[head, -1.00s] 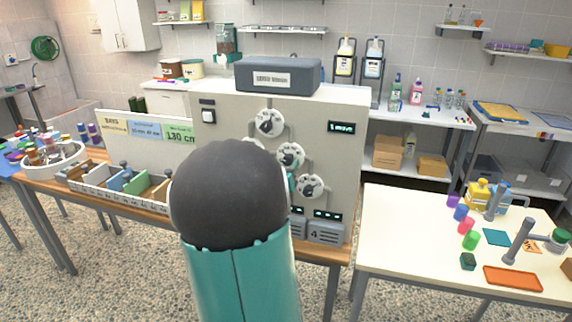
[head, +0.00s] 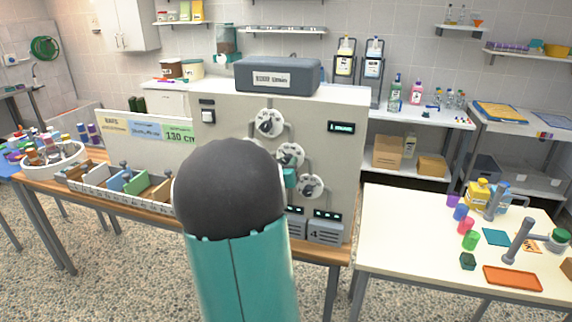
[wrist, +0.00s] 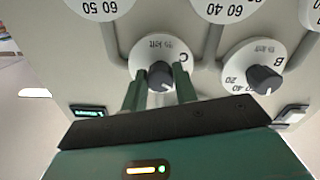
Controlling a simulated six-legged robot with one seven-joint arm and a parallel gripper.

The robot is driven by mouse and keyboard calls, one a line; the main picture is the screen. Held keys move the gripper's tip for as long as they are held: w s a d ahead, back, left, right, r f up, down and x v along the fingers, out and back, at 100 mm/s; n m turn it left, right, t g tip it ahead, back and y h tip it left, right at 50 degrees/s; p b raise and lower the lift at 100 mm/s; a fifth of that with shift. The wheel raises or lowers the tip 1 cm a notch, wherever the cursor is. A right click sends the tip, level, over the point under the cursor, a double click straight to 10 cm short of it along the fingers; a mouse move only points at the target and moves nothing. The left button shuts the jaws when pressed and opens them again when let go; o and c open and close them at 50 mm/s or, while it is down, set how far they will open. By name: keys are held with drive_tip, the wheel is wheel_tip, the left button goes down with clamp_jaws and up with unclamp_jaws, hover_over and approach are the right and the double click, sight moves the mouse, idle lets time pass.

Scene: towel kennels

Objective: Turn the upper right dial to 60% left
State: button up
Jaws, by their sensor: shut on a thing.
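In the wrist view, a white round dial marked C (wrist: 181,48) with a dark grey knob (wrist: 161,75) is on the pale panel. The word "left" shows on its face, upside down. My gripper (wrist: 159,80) has its two green fingers on either side of this knob, shut on it. A neighbouring dial marked B (wrist: 236,61) is to the right, its knob free. In the head view, the panel carries a top dial (head: 268,122), a middle dial (head: 291,154) and a lower right dial (head: 311,187). My arm hides the gripper and part of the panel there.
A lit green display (head: 341,127) is at the panel's upper right and a switch (head: 208,114) at its upper left. A grey box (head: 278,76) sits on top. A divided tray (head: 125,185) stands left of my arm. A white table (head: 440,240) with bottles is on the right.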

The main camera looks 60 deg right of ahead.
drive_tip(key=m, duration=0.3)
drive_tip(key=shift+m, duration=2.3)
drive_tip(key=o, duration=1)
drive_tip(key=shift+c, duration=0.2)
drive_tip(key=s+a, duration=0.1)
drive_tip(key=a, duration=1.2)
drive_tip(key=shift+s+a+r, duration=0.15)
drive_tip(key=shift+s+a, duration=0.2)
drive_tip(key=shift+a, duration=0.05)
